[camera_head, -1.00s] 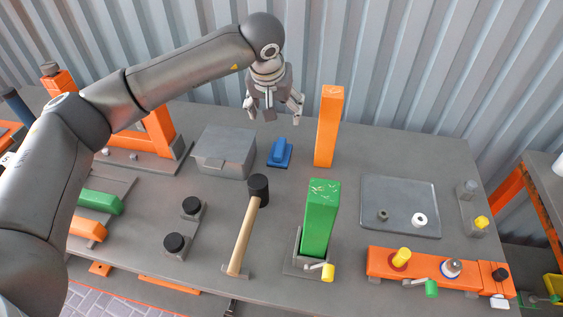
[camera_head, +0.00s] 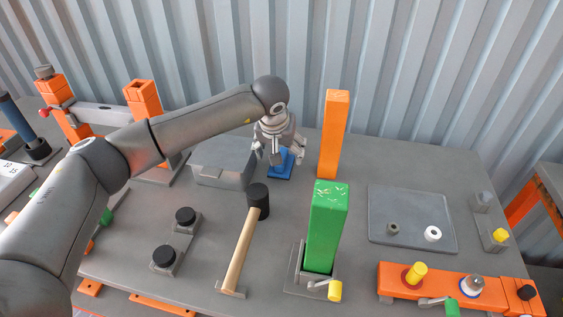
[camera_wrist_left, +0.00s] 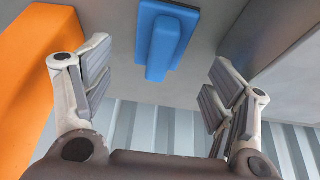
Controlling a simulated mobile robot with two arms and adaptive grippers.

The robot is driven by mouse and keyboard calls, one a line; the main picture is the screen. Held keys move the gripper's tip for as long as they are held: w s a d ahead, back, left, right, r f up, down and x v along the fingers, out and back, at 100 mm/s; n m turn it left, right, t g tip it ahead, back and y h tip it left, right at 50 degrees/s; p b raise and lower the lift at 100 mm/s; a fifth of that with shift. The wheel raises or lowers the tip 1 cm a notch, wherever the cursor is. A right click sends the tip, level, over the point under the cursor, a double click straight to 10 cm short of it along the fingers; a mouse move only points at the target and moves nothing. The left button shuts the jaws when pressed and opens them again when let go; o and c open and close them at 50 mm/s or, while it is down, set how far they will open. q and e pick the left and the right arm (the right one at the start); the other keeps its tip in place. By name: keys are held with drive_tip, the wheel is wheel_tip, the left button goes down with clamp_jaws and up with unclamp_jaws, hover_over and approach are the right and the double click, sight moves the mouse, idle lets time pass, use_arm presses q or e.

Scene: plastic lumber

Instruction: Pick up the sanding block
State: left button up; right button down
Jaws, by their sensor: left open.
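The blue sanding block (camera_head: 281,166) lies on the grey table, between the grey box and the upright orange post. It has a flat base with a raised grip, and it also shows in the left wrist view (camera_wrist_left: 166,38). My left gripper (camera_head: 281,156) is open above the block and partly hides it in the head view. In the left wrist view the left gripper's fingers (camera_wrist_left: 157,88) are spread wide, with the block between and beyond them, not touched. My right gripper is in neither view.
A grey lidded box (camera_head: 223,162) stands just left of the block. An orange post (camera_head: 333,135) stands upright to its right. A mallet (camera_head: 245,240), a green post (camera_head: 326,228) in a holder and a grey tray (camera_head: 411,236) are nearer. A corrugated wall (camera_head: 420,80) closes off the back.

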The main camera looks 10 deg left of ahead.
use_arm(q)
drive_tip(key=shift+p+x, duration=0.45)
drive_tip(key=shift+x, duration=1.85)
drive_tip(key=c, duration=1.2)
